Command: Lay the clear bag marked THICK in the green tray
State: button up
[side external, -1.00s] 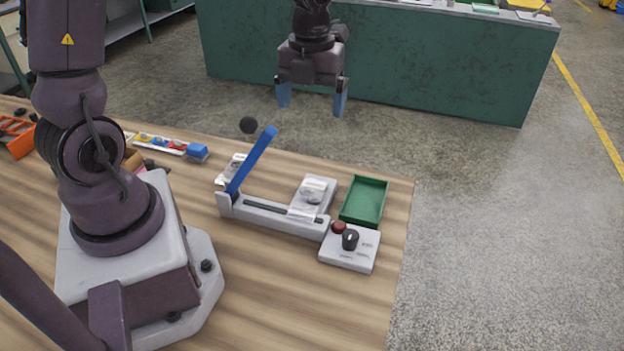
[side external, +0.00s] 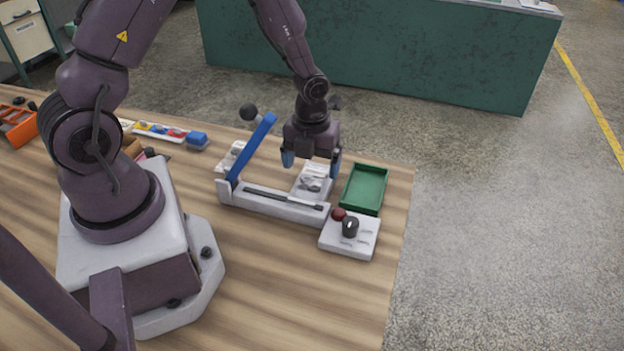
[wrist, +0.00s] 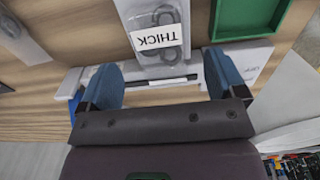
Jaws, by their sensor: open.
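The clear bag marked THICK (wrist: 158,30) lies flat with its label showing upside down in the wrist view and dark ring-like parts inside. In the side view the bag (side external: 313,180) lies behind the sealer bar, partly hidden by my gripper. My gripper (side external: 311,163) is open and empty, pointing down above the bag, with its blue fingers apart. In the wrist view the bag shows beyond the open fingers (wrist: 163,75). The green tray (side external: 364,188) stands to the right of the bag and looks empty; its corner shows in the wrist view (wrist: 245,32).
A grey sealer (side external: 275,205) with a raised blue lever (side external: 250,146) lies in front of the bag. A control box (side external: 349,236) with a red button and black knob sits before the tray. Another bag (side external: 234,157) lies behind the lever. The table's right edge is close to the tray.

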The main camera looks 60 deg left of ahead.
aim_at(312, 178)
notch_tip(312, 178, down, 3)
jog(key=shift+f, duration=0.15)
jog(key=shift+c, duration=0.4)
jog(key=c, duration=1)
